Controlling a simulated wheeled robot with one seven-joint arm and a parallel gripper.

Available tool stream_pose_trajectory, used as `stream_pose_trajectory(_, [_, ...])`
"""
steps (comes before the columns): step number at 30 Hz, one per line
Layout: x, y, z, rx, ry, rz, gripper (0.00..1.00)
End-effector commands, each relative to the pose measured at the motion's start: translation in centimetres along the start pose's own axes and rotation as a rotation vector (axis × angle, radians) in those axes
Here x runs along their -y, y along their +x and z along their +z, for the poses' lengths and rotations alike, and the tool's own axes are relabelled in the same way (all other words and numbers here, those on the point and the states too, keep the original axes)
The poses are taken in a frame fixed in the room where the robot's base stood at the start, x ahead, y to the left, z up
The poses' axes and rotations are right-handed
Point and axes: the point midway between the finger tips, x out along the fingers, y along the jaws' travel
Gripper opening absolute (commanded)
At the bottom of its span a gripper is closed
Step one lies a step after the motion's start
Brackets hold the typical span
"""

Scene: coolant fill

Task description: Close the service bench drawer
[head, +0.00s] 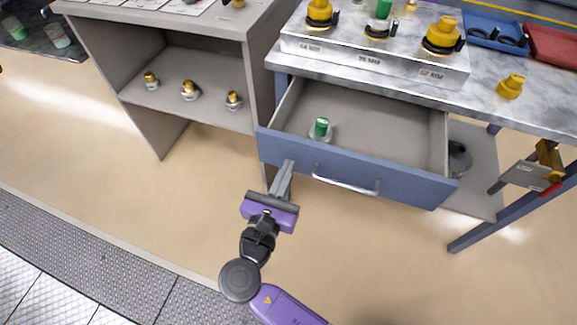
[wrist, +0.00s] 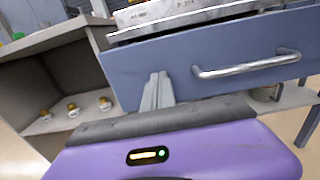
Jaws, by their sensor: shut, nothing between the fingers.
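The service bench drawer (head: 380,182) is blue-fronted and stands pulled out below the marble-look bench top. Its grey inside holds a small green-topped fitting (head: 320,128) near the left. A silver bar handle (head: 346,187) runs across the front; it also shows in the wrist view (wrist: 247,66). My gripper (head: 286,166) is shut and empty, its fingertips at the left part of the drawer front, left of the handle. In the wrist view the fingers (wrist: 158,86) point at the blue front (wrist: 190,55). I cannot tell whether they touch it.
A grey shelf unit (head: 200,62) with several brass-topped fittings stands left of the drawer. Yellow-topped fittings, a blue tray (head: 483,24) and a red tray (head: 553,48) are on the bench top. A bench leg (head: 520,205) stands at right. The floor (head: 100,185) in front is clear.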

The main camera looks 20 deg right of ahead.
Motion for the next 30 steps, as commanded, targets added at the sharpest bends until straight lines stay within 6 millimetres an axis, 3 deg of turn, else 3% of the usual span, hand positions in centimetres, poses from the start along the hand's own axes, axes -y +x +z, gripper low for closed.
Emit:
stream_pose_trajectory(5, [0.0,1.2,0.0,0.0,0.001,-0.001,0.0])
stream_pose_trajectory(20, [0.0,1.7,0.1,0.0,0.0,0.0,0.0])
stream_pose_trajectory(26, [0.1,4.1,0.2,0.0,0.0,-0.004,0.0])
stream_pose_trajectory(30, [0.1,7.2,0.3,0.0,0.0,-0.005,0.0])
